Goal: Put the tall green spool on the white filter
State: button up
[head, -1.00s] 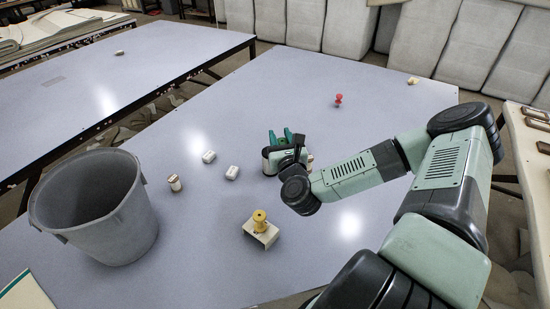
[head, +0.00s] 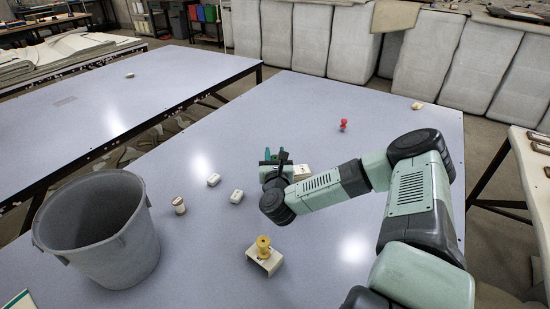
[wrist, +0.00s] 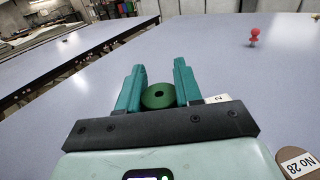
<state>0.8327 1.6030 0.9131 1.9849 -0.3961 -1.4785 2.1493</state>
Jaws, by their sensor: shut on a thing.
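My gripper (head: 270,158) is over the middle of the table in the head view, its teal fingers pointing away. In the wrist view its fingers (wrist: 160,78) are shut on the green spool (wrist: 158,96), whose round top with a dark centre hole shows between them. The spool's lower part is hidden by the gripper, and in the head view the spool is not clear. A white labelled block (head: 302,172) lies just right of my gripper. Two small white pieces (head: 214,180) (head: 237,196) lie to its left. I cannot tell which white thing is the filter.
A yellow spool (head: 263,247) stands on a white block (head: 264,263) near the front. A small pale spool (head: 179,205) stands beside the grey bin (head: 140,250). A red pin-shaped piece (head: 343,125) stands farther back.

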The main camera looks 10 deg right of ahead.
jog(key=shift+f, duration=0.45)
jog(key=shift+f, duration=0.2)
jog(key=o, duration=1)
jog(key=shift+r, duration=0.2)
jog(key=s+a, duration=0.2)
jog(key=s, duration=0.9)
jog(key=shift+s+a, duration=0.15)
jog(key=shift+s, duration=0.25)
